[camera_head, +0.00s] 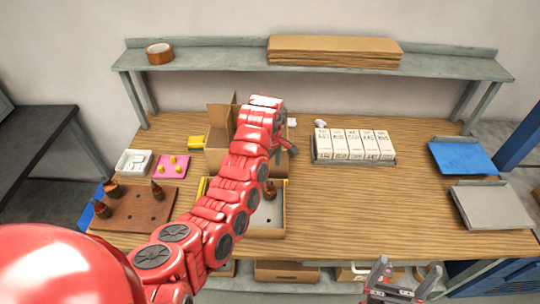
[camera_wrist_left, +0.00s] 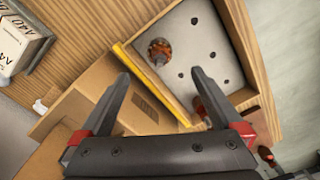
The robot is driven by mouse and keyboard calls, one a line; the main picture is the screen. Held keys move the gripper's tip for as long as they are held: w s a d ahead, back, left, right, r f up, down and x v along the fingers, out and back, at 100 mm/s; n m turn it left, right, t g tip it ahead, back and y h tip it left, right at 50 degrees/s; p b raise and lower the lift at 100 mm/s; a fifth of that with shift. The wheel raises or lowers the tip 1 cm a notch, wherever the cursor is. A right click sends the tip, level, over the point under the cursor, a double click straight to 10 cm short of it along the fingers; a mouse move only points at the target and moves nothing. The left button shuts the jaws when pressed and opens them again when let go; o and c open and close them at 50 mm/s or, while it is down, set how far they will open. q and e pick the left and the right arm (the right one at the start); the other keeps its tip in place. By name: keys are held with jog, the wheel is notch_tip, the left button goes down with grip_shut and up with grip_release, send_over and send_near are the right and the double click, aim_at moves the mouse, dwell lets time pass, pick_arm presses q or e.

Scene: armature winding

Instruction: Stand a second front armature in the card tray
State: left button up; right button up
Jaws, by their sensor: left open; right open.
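The card tray (camera_head: 284,222) sits at the table's front, partly hidden by my left arm. An armature (camera_head: 271,190) stands in it, dark with a copper-coloured winding; it also shows in the left wrist view (camera_wrist_left: 160,50), on a grey insert with holes (camera_wrist_left: 200,38). A second copper-coloured part (camera_wrist_left: 201,108) shows beside my right-hand finger there, partly hidden. My left gripper (camera_wrist_left: 161,77) is open and empty, above the tray's yellow edge and the cardboard. More armatures (camera_head: 102,208) stand on the brown holed board (camera_head: 135,218) at left. My right gripper (camera_head: 400,275) is open and empty at the front edge.
An open cardboard box (camera_head: 218,140) stands behind the tray, close to my left arm. White boxes (camera_head: 355,145) fill a rack to the right. A pink pad (camera_head: 170,172) and white bin (camera_head: 133,163) lie at left. The right-front table is clear.

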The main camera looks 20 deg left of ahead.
pick_arm(q)
notch_tip(320, 180, up, 17)
jog(key=shift+p, duration=0.3)
dwell(0.3)
jog(key=shift+r, duration=0.1)
